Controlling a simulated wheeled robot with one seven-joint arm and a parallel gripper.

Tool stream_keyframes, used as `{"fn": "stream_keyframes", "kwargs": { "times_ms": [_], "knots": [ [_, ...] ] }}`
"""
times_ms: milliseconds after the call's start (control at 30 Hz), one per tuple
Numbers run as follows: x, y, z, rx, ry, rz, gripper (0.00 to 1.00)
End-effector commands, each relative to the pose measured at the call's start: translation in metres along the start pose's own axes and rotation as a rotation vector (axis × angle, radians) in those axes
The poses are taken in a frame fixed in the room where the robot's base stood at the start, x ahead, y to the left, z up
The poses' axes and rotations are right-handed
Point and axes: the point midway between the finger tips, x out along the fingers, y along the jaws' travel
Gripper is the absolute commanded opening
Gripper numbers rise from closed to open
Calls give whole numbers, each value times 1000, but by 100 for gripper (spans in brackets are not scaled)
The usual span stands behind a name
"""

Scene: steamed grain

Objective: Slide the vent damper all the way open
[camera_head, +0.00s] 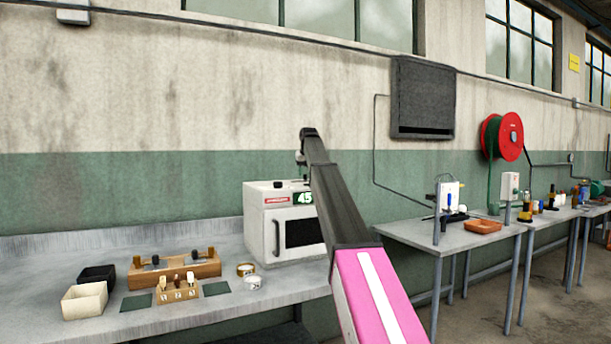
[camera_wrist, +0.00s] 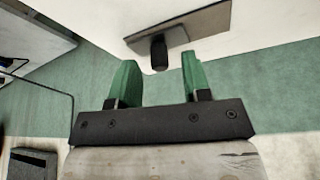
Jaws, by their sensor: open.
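The vent damper is a grey plate with a dark upright knob (camera_wrist: 159,52) on the white top of the oven (camera_head: 262,222). In the wrist view the knob shows between and just beyond the two green fingertips of my gripper (camera_wrist: 158,62), with space on both sides. My gripper is open and empty, and I see no contact with the knob. In the head view a small dark piece (camera_head: 278,184) shows on the oven's top; I cannot tell whether it is the same knob. My arm hides the oven's right side there, and the fingers are not clear.
A wooden block with tools (camera_head: 175,268), a small numbered stand (camera_head: 178,293), a cream box (camera_head: 84,301) and two round tins stand on the bench left of the oven. A second table (camera_head: 455,236) is to the right. The wall rises close behind the oven.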

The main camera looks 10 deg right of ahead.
Motion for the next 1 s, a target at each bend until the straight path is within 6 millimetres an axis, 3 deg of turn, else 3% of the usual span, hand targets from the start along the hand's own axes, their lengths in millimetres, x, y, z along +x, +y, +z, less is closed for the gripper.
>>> {"fn": "stream_keyframes", "kwargs": {
  "times_ms": [133, 367, 400, 500, 533, 767, 1000],
  "knots": [
    [12, 0, 0, 0, -1, 0, 44],
    [12, 0, 0, 0, -1, 0, 44],
    [12, 0, 0, 0, -1, 0, 38],
    [12, 0, 0, 0, -1, 0, 5],
    [12, 0, 0, 0, -1, 0, 0],
    [12, -7, 2, -1, 0, -1, 0],
    [7, -45, 12, -3, 0, -1, 0]
  ]
}}
